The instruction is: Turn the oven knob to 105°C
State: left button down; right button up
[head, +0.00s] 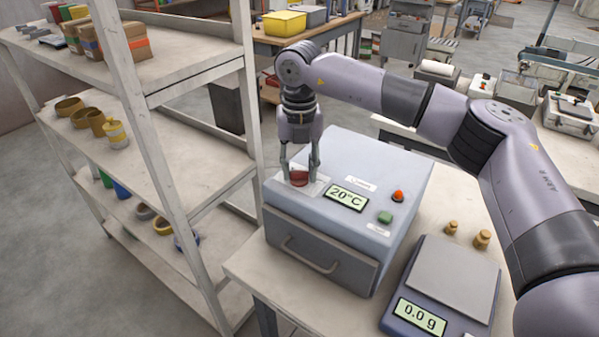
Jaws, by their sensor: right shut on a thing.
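The oven (345,155) is a blue-grey box on the white table, with a closed drawer-like door and a handle (309,256) at its front. Its display (346,198) reads 20°C. The red oven knob (299,178) is on the top panel, left of the display. My right gripper (300,176) points down over the panel and is shut on the knob, one finger on each side. The fingers partly hide the knob and its dial markings. My left gripper is not in view.
A red button (398,196) and a green button (385,217) are right of the display. A scale (453,280) reading 0.0 g and two brass weights (482,239) stand to the right. A loaded shelf rack (190,175) stands close on the left.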

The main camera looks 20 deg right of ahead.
aim_at(299, 171)
jog(key=shift+w+r+m+b, duration=0.1)
jog(key=shift+m+b, duration=0.2)
jog(key=shift+m, duration=0.6)
jog(key=o, duration=1.2)
jog(key=shift+c, duration=0.2)
notch_tip(299, 171, up, 12)
